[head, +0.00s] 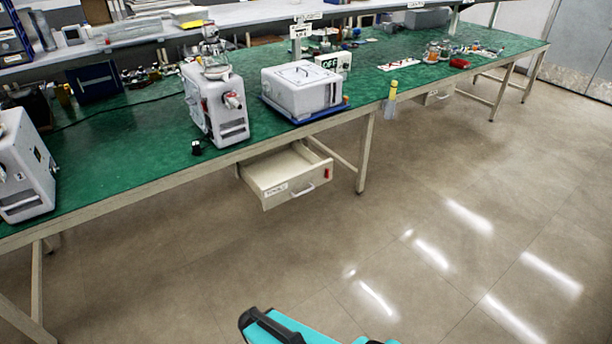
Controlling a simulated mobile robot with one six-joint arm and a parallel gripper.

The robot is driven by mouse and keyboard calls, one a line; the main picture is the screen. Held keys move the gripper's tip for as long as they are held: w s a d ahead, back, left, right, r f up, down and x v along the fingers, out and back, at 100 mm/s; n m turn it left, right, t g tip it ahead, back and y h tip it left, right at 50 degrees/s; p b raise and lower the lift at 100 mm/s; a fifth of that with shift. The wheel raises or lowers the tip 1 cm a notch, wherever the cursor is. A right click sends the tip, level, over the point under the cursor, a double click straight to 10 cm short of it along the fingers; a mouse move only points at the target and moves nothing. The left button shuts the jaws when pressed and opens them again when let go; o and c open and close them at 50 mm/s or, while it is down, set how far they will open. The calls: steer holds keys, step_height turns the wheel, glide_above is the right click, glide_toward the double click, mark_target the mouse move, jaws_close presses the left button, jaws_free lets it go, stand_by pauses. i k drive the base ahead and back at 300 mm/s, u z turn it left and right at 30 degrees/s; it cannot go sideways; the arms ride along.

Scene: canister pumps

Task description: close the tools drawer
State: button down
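A pale drawer (290,193) hangs under the green-topped workbench and stands pulled open, its front panel well out from the bench edge. It has a handle, a small white label too small to read surely, and a red mark at the right of its front. Part of its open inside shows and looks empty; the back is hidden under the bench top. My gripper is not in view. A teal and black part at the bottom edge looks like my own body, apart from the drawer.
The workbench (330,115) carries white machines (218,105), a white lidded box (300,88) and small items. A bench leg (366,152) stands just right of the drawer. Another drawer (438,94) is farther right. The floor (400,230) in front is clear.

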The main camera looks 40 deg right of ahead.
mark_target(278, 175)
steer(key=z, duration=0.05)
steer(key=i, duration=1)
steer(key=u, duration=0.05)
